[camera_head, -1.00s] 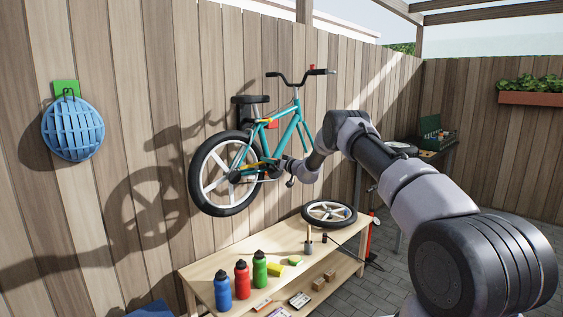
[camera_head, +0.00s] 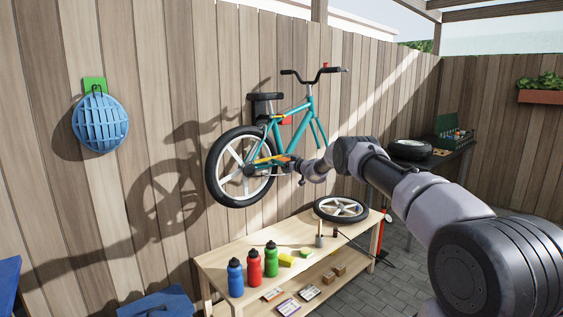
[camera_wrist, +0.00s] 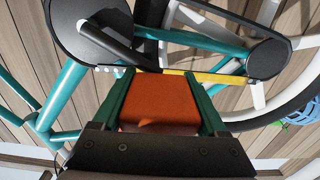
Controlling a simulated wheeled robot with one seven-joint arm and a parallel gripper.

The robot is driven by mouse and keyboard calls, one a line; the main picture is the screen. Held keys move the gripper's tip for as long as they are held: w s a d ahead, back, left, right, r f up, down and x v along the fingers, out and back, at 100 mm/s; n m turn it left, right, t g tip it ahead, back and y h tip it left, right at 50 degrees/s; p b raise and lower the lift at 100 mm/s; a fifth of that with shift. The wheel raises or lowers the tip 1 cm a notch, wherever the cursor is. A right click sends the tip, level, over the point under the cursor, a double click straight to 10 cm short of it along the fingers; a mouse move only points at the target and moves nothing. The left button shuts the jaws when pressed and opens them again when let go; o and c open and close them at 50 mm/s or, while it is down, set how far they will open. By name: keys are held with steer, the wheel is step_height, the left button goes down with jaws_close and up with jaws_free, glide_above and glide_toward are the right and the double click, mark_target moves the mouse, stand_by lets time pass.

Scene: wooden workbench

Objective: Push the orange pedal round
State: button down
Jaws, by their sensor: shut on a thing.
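The orange pedal (camera_wrist: 158,100) fills the space between the two green fingers of my gripper (camera_wrist: 158,76) in the wrist view. The gripper is shut on it, one finger along each side. A dark crank arm (camera_wrist: 116,42) runs from a dark round disc (camera_wrist: 88,28) towards the pedal. In the head view the teal bicycle (camera_head: 286,129) is up against the fence, off the ground. My gripper (camera_head: 298,170) is at its crank area there, and the pedal is hidden or too small to make out.
A wooden bench (camera_head: 236,252) stands below the bicycle with several bottles, a loose wheel (camera_head: 341,209) and small items. A blue helmet (camera_head: 100,122) hangs on the fence at left. The bicycle's rear wheel (camera_head: 240,167) is left of my gripper.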

steer(key=shift+c, duration=0.8)
jaws_free()
steer(key=shift+s+f, duration=0.1)
steer(key=shift+f, duration=0.35)
steer(key=shift+o, duration=0.8)
steer(key=shift+r, duration=0.2)
steer(key=shift+s+d+r, duration=0.1)
steer(key=shift+s+d, duration=0.2)
steer(key=shift+d, duration=0.15)
steer(key=v, duration=0.9)
steer(key=shift+s, duration=0.35)
steer(key=shift+d, duration=0.15)
